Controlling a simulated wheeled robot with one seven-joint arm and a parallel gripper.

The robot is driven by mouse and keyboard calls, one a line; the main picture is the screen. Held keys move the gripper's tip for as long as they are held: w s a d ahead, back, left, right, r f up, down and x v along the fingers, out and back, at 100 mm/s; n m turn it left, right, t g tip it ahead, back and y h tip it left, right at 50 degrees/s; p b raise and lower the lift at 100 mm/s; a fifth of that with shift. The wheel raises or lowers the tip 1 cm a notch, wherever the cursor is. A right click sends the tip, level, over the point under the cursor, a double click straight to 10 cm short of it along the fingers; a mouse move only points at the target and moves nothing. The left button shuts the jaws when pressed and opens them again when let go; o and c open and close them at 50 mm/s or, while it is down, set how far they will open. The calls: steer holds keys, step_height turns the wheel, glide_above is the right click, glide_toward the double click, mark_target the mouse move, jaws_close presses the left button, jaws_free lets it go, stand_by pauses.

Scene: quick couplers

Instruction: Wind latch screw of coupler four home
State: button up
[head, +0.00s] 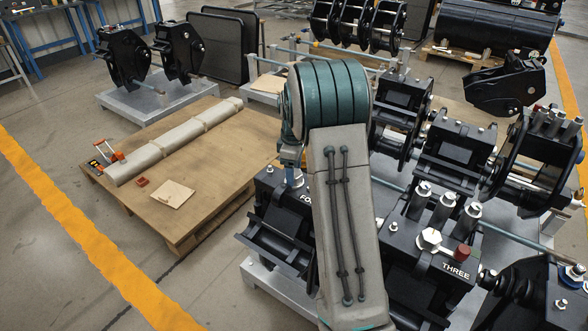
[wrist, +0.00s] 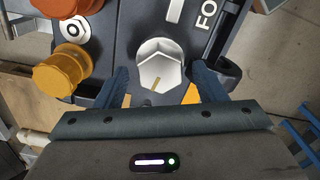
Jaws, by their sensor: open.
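Coupler four (head: 275,240) is a black casting on a grey stand; its label, partly hidden by my arm, reads "FO" in both views. Its latch screw (wrist: 158,62) is a silver hex head with a short yellow mark on its near side in the wrist view. My gripper (wrist: 162,80) is open, one finger on each side of the hex head, with gaps visible between fingers and head. In the head view my arm hides most of the coupler; a bit of silver metal (head: 293,178) shows below the wrist.
An amber knob (wrist: 73,68) and an orange cap (wrist: 68,8) stand left of the screw in the wrist view. Coupler three (head: 440,262), with tall bolts and a red cap (head: 463,254), stands close right of my arm. A wooden pallet (head: 235,150) lies left.

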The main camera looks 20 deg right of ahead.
steer(key=shift+c, duration=0.2)
steer(key=c, duration=0.9)
steer(key=shift+m, duration=0.4)
steer(key=m+p, duration=0.1)
steer(key=m, duration=0.1)
steer(key=shift+r+m, duration=0.1)
steer(key=shift+m, duration=0.3)
steer(key=m+p, duration=0.1)
steer(key=m, duration=0.3)
steer(key=shift+m, duration=0.3)
steer(key=m+p, duration=0.1)
steer(key=m, duration=0.2)
steer(key=shift+m, duration=0.3)
steer(key=shift+w+d+m+p, duration=0.1)
steer(key=shift+m+p, duration=0.25)
steer(key=shift+m, duration=1.65)
